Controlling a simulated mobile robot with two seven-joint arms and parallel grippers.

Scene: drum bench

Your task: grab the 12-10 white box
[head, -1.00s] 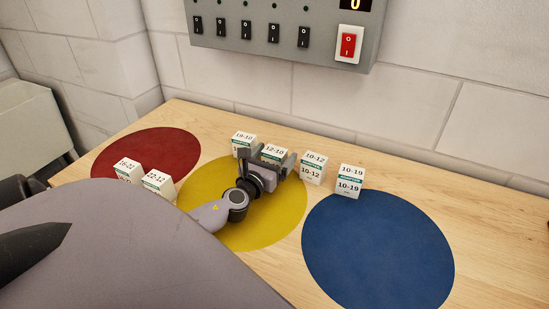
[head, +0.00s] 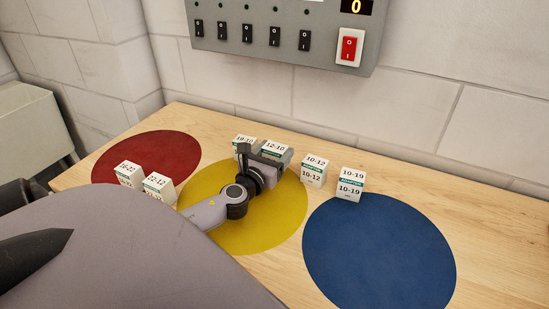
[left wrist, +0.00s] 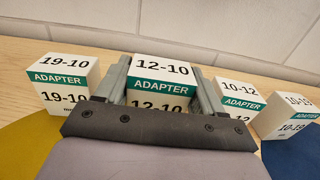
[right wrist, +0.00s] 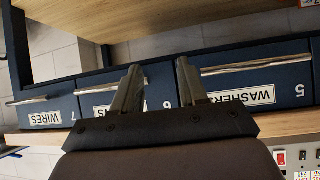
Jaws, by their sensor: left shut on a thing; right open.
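The 12-10 white box (head: 275,148) stands at the back of the bench, just behind the yellow circle. It has a green ADAPTER band, and its label reads clearly in the left wrist view (left wrist: 160,70). My left gripper (head: 264,157) is shut on it, with one finger on each side of the box in the left wrist view (left wrist: 161,92). The lower part of the box is hidden by the gripper. My right gripper (right wrist: 157,85) is open and empty, away from the bench top, facing blue drawers.
The 19-10 box (head: 244,141) stands close on the left and the 10-12 box (head: 313,172) on the right. The 10-19 box (head: 350,184) is farther right by the blue circle (head: 380,250). Two boxes stand on the red circle (head: 150,147). A switch panel (head: 270,35) hangs behind.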

